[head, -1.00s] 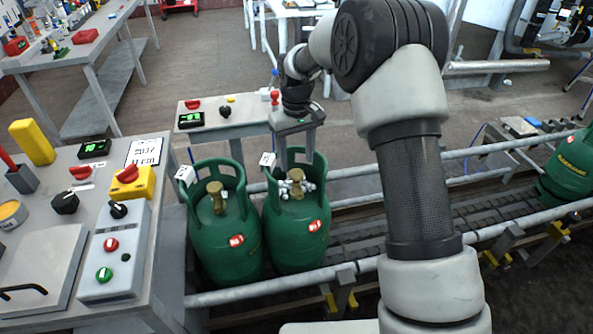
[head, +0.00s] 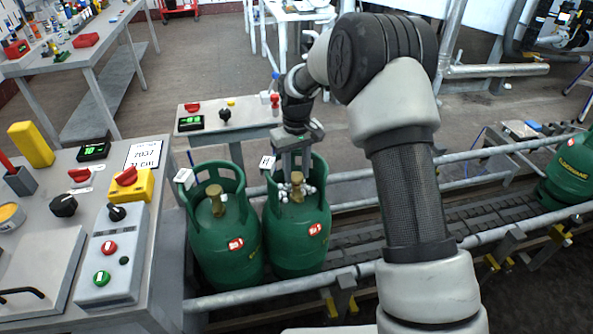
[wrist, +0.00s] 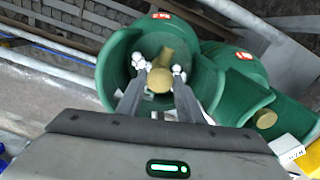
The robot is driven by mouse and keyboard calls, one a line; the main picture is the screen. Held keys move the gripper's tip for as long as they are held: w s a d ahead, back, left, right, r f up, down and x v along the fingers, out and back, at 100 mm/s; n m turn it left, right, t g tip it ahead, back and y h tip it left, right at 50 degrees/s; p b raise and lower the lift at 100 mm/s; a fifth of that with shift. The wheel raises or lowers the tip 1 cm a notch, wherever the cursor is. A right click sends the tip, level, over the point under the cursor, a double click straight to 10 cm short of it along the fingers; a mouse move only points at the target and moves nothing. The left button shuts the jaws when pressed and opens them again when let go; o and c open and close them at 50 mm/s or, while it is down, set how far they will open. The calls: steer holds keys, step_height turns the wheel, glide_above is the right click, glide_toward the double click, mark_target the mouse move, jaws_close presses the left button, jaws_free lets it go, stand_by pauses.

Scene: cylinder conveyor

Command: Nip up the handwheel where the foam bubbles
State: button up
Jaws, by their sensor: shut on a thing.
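Two green gas cylinders stand side by side on the conveyor. The right one (head: 297,238) has white foam (head: 284,191) around its brass valve; the foam also shows in the wrist view (wrist: 137,62). My gripper (wrist: 157,84) points down inside its collar, and its fingers are shut on the brass handwheel (wrist: 160,79), one on each side. The left cylinder (head: 225,245) has a bare brass valve (head: 217,207) with no foam visible. In the wrist view this second cylinder (wrist: 243,88) lies to the right of the gripped one.
Another green cylinder (head: 568,168) stands farther along the conveyor (head: 440,218) at right. Metal guide rails (head: 520,226) run along the belt. A bench with a button box (head: 112,255) stands at left. The cylinders' collars rise close around the valves.

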mark_target(296, 176)
steer(key=shift+m+p, duration=0.85)
steer(key=shift+m, duration=1.95)
steer(key=o, duration=1.1)
steer(key=shift+c, duration=0.2)
step_height(296, 176, up, 18)
steer(key=p, duration=0.3)
steer(key=shift+f, duration=0.25)
